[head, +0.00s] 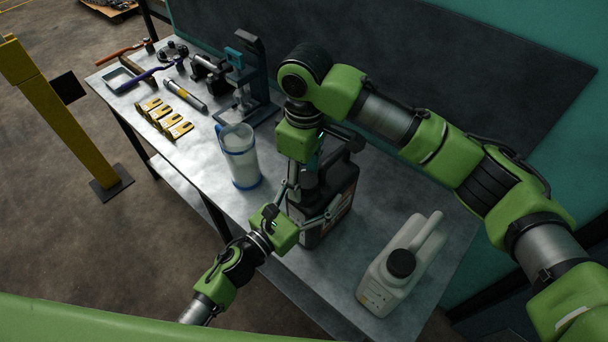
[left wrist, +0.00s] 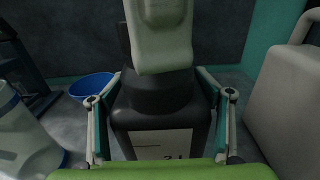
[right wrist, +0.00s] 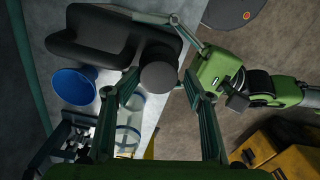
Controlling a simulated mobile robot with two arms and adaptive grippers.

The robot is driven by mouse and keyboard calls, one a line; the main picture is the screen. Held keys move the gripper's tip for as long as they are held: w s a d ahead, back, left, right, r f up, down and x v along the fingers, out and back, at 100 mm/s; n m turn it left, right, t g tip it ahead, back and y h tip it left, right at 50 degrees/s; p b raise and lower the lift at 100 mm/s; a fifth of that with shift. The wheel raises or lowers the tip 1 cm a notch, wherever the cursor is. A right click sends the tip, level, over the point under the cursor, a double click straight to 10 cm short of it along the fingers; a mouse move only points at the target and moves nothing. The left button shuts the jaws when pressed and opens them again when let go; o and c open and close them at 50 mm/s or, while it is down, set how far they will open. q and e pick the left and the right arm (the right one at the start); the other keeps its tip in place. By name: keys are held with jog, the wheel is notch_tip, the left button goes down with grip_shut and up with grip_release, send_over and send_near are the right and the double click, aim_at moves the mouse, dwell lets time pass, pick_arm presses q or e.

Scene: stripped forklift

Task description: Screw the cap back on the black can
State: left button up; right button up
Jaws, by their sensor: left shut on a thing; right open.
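The black can (head: 328,198) stands upright on the metal bench, with a pale label showing in the left wrist view (left wrist: 160,145). My left gripper (head: 308,212) is shut around the can's body, one finger on each side. My right gripper (head: 305,178) points down over the can's top. In the right wrist view its open fingers (right wrist: 158,88) stand on either side of a round dark cap (right wrist: 158,75) at the can's mouth, beside its handle. I cannot tell how far the cap is threaded. In the head view my right gripper hides the mouth.
A clear jug with blue bands (head: 240,158) stands left of the can. A white canister with a black cap (head: 398,268) stands to the right. A blue funnel (right wrist: 72,85) is behind the can. Yellow items (head: 168,118) and tools lie at the bench's far left.

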aim_at(295, 209)
pick_arm(q)
jog(key=shift+a+f, duration=0.1)
jog(key=shift+a, duration=0.05)
pick_arm(e)
notch_tip(295, 209, up, 12)
dwell(0.3)
jog(key=shift+d, duration=0.1)
pick_arm(q)
jog(key=o, duration=2.3)
jog(key=shift+o, duration=0.2)
jog(key=shift+a, duration=0.1)
jog(key=v, duration=1.2)
